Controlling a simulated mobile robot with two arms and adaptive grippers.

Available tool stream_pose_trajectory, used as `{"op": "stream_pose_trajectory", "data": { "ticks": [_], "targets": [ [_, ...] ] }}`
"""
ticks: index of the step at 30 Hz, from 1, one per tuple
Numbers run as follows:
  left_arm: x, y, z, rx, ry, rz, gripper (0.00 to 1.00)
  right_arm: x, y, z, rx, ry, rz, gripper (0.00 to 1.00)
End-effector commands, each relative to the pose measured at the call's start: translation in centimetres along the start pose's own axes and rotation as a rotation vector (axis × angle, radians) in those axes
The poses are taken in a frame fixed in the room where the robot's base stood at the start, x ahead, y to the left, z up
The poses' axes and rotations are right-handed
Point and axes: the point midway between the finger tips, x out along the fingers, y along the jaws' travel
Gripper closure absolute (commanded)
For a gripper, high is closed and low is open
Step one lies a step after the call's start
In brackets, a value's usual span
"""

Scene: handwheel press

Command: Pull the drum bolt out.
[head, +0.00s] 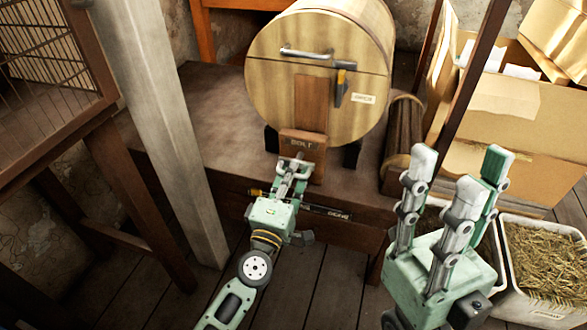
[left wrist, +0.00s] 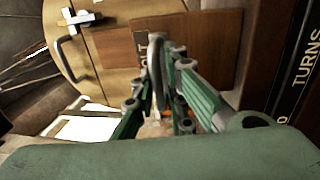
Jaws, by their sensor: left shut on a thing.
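A round wooden drum (head: 272,88) lies on its side on a brown bench, its flat face towards me. A wooden block (head: 303,142) lettered "BOLT" sits at the foot of its face; in the left wrist view the block (left wrist: 205,55) is large. My left gripper (head: 292,170) is right at this block. In the left wrist view its fingers (left wrist: 162,80) are closed around a grey metal bolt handle (left wrist: 155,48) in front of the lettering. My right gripper (head: 455,170) is open and empty, fingers upward, at the right, away from the drum.
A grey post (head: 165,120) stands left of the bench (head: 200,110). Cardboard boxes (head: 500,100) and a straw-filled bin (head: 545,265) stand at the right.

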Motion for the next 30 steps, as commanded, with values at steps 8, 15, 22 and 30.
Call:
{"op": "stream_pose_trajectory", "data": {
  "ticks": [8, 15, 22, 30],
  "targets": [
    [-2.5, 1.0, -0.1, 0.004, 0.003, 0.008, 1.00, 0.8, 0.0, -0.2, 0.000, 0.001, 0.000, 0.62],
    [-2.5, 1.0, 0.0, 0.004, 0.003, 0.009, 0.87, 0.8, 0.0, -0.2, -0.001, 0.001, 0.000, 0.62],
    [-2.5, 0.8, 0.0, 0.003, 0.002, 0.006, 0.72, 0.8, 0.0, -0.2, -0.001, 0.001, -0.001, 0.62],
    [-2.7, 0.6, 0.0, 0.002, 0.001, 0.002, 0.72, 0.8, 0.0, -0.2, -0.001, 0.003, -0.001, 0.62]
  ]
}}
